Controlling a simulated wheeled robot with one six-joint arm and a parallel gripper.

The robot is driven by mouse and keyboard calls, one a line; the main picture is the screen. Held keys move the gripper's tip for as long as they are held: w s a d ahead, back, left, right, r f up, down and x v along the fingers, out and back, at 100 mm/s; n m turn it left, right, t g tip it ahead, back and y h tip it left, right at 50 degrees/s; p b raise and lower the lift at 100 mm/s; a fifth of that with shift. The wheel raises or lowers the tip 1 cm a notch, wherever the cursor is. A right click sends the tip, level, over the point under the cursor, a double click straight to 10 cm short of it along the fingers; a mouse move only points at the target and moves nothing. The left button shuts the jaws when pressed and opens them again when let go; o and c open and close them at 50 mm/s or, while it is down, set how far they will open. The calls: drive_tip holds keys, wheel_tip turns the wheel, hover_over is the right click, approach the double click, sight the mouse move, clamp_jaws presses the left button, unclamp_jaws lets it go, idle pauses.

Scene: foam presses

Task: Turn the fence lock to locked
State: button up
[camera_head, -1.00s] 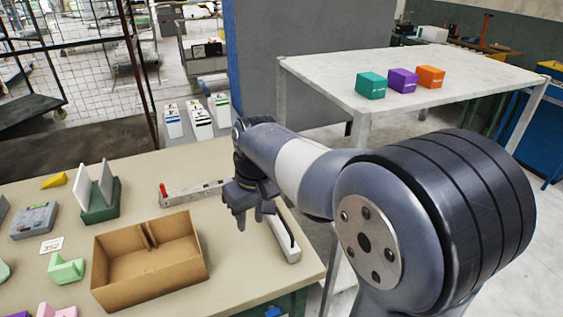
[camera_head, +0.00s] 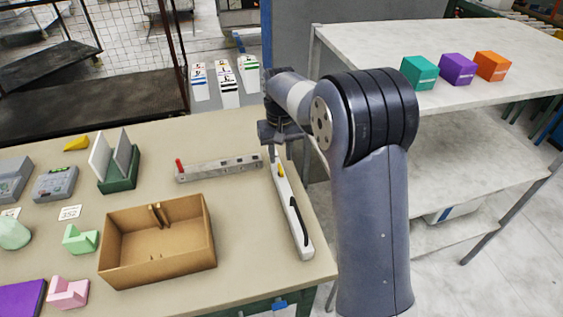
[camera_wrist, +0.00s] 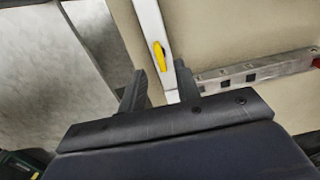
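A small yellow lever (camera_head: 281,171), which looks like the fence lock, sits on the far part of a long white bar (camera_head: 291,217) at the table's right side. The lever (camera_wrist: 159,55) also shows in the wrist view, lying roughly along the white bar (camera_wrist: 150,22), slightly tilted. My gripper (camera_head: 282,153) is above the far end of the bar, close to the lever. In the wrist view my gripper (camera_wrist: 159,68) is open, and the lever appears just beyond the gap between its fingertips. No contact is visible. The bar's far end is hidden behind my gripper.
A grey metal rail (camera_head: 222,171) with a red knob (camera_head: 180,165) lies left of the bar. An open cardboard box (camera_head: 193,270) stands nearer. A green holder (camera_head: 121,181) is further left. A white table (camera_head: 380,48) with three coloured boxes stands behind my arm.

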sight(280, 168)
drive_tip(key=shift+f, duration=2.1)
drive_tip(key=shift+c, duration=0.3)
clamp_jaws()
